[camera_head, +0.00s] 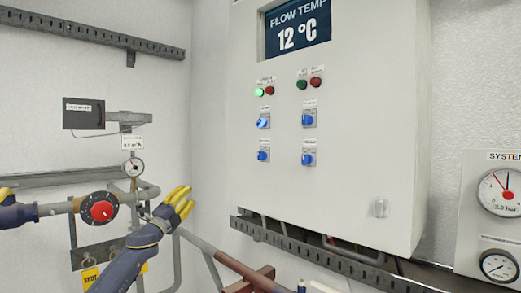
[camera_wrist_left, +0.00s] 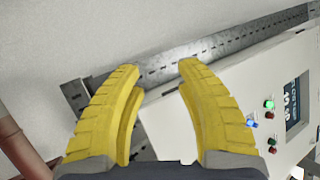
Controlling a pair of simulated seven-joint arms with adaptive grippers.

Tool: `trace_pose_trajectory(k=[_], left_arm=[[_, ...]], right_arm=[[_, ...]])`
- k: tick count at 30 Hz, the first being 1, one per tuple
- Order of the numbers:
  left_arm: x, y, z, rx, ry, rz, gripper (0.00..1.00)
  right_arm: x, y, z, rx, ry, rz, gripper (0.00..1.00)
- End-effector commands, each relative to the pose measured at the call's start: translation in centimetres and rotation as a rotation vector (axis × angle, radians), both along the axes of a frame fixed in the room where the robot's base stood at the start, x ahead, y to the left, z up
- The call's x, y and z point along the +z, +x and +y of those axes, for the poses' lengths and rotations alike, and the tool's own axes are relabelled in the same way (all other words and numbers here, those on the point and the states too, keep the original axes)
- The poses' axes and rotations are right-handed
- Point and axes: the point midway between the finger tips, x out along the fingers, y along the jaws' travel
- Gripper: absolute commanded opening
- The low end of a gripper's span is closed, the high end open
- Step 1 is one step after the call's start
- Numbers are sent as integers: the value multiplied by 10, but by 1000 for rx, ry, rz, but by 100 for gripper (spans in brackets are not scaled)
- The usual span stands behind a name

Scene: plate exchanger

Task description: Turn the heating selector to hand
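The white control cabinet (camera_head: 350,200) carries blue selector switches in two columns: upper left (camera_head: 263,123), upper right (camera_head: 308,120), lower left (camera_head: 263,156) and lower right (camera_head: 308,159). The upper left knob looks tilted. Their labels are too small to read, so I cannot tell which is the heating selector. My left gripper (camera_head: 181,202) is left of the cabinet and lower than the switches, apart from them. In the left wrist view its yellow fingers (camera_wrist_left: 159,66) are spread with nothing between them. My right gripper is not in view.
A display (camera_head: 297,30) reads 12 °C above green and red lamps (camera_head: 259,92). A slotted tray (camera_head: 310,257) runs below the cabinet. Pipes with a red-knobbed valve (camera_head: 102,211) and a gauge (camera_head: 133,167) stand at left. A pressure panel (camera_head: 470,220) is at right. The cabinet front is clear.

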Motion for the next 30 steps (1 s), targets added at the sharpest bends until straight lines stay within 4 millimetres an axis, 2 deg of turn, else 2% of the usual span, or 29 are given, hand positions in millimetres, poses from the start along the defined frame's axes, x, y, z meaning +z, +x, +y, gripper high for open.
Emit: trace_pose_trajectory(k=[1, 2, 3, 5, 6, 9, 13, 15, 18, 24, 30], left_arm=[[53, -13, -9, -7, 78, -85, 35], [79, -21, -15, -10, 130, -134, 35], [115, -35, -25, -14, 200, -200, 35], [164, -57, -39, -12, 313, -298, 35], [194, -73, -49, -7, 392, -364, 35], [260, -118, -74, 16, 603, -526, 35], [322, -181, -107, 80, 928, -735, 35], [337, -208, -123, 125, 1117, -828, 35], [336, -230, -138, 182, 1362, -916, 35], [290, -229, -155, 233, 1737, -980, 35], [270, -221, -149, 256, 1935, -988, 35]], right_arm=[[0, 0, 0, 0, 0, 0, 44], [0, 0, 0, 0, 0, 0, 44], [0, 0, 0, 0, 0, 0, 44], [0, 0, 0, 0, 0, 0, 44], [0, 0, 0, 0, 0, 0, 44], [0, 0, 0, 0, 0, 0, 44], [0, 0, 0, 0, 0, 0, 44], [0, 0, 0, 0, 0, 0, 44], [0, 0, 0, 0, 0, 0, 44], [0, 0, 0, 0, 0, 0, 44], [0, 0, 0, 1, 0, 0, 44]])
